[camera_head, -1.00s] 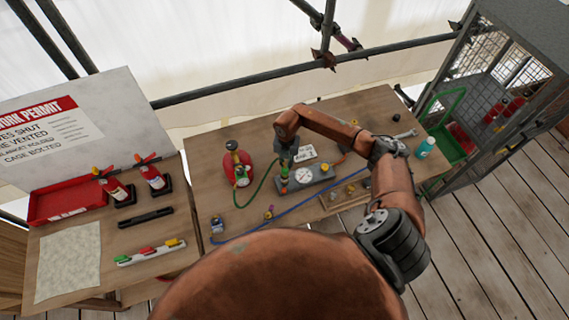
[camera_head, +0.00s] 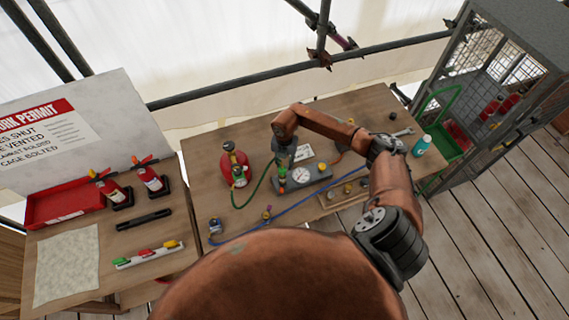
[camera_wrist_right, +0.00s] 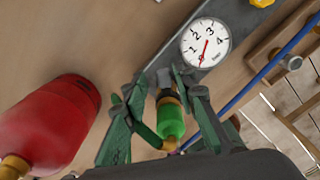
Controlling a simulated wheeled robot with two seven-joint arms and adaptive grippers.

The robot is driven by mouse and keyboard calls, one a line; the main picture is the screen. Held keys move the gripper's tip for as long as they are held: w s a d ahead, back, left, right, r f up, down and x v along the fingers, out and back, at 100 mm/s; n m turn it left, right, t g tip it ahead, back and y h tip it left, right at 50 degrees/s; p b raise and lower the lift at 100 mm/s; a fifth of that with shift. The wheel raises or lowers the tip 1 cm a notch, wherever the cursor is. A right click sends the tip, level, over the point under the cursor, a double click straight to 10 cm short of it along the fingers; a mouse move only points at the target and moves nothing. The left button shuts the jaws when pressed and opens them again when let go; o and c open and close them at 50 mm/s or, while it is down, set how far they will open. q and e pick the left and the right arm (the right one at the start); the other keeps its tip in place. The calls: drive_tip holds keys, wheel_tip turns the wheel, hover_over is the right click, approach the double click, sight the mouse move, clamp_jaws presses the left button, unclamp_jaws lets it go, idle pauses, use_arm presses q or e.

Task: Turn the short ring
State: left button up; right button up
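My right gripper (camera_head: 282,168) points down over the left end of the grey gauge block (camera_head: 318,174) on the bench. In the right wrist view its green fingers (camera_wrist_right: 160,88) stand on either side of a fitting with a green body (camera_wrist_right: 171,121), brass parts and a grey top end. A gap shows between the left finger and the fitting, so the gripper looks open around it. Which part is the short ring I cannot tell. A round white gauge (camera_wrist_right: 206,43) with a red needle sits beside it on the block. My left gripper is out of view.
A red cylinder (camera_head: 231,168) with a green hose stands close left of the gripper. A blue hose (camera_head: 300,203) runs along the front. A wooden tray (camera_head: 345,192) with fittings, a wrench (camera_head: 402,132) and a teal bottle (camera_head: 421,146) lie right.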

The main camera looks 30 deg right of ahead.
drive_tip(key=shift+r, duration=0.1)
wheel_tip(320, 180, up, 12)
idle(0.6)
drive_tip(key=shift+f, duration=0.2)
idle(0.3)
